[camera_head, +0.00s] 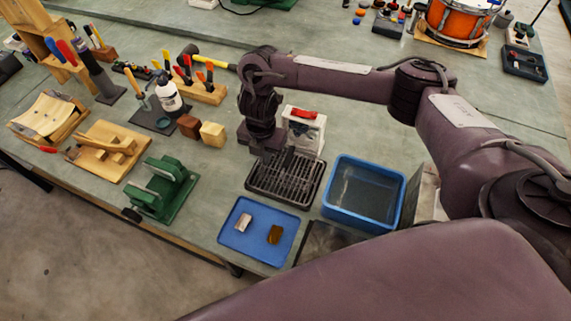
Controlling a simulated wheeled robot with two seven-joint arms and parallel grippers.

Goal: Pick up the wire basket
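The wire basket (290,182) is a dark, rectangular grid-like thing near the bench's front edge, between a blue tray and a blue tub. My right arm reaches in from the right, and its gripper (268,152) points down at the basket's far left edge. The gripper hides part of that edge. Its fingers are dark against the dark basket, so I cannot tell whether they are open or shut, or touching it. My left gripper is not in view.
A blue tray (248,246) with two small pieces lies in front of the basket. A blue tub (343,215) stands to its right. A white box with a red handle (304,130) stands behind. Wooden blocks (212,134) and a green clamp-like fixture (160,190) stand left.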

